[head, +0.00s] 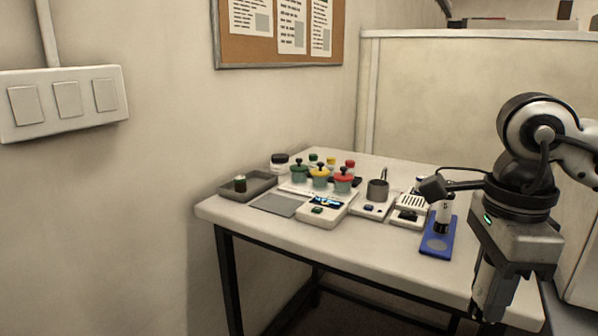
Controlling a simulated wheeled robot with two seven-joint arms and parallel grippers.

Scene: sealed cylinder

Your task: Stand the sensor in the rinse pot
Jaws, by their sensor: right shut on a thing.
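My right gripper (488,308) hangs pointing down at the right, in front of the table's right end. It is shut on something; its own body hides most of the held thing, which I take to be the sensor. A small grey pot (377,191) with a thin upright rod stands on a white device right of the table's middle; it may be the rinse pot, but I cannot be sure. My left gripper is not in view.
Several colour-lidded pots (319,177) stand at the back middle, behind a white meter (327,208) with a lit display. A white-and-black cylinder (445,212) stands on a blue mat (437,250) left of my right gripper. A flat grey pad (277,204) lies front left.

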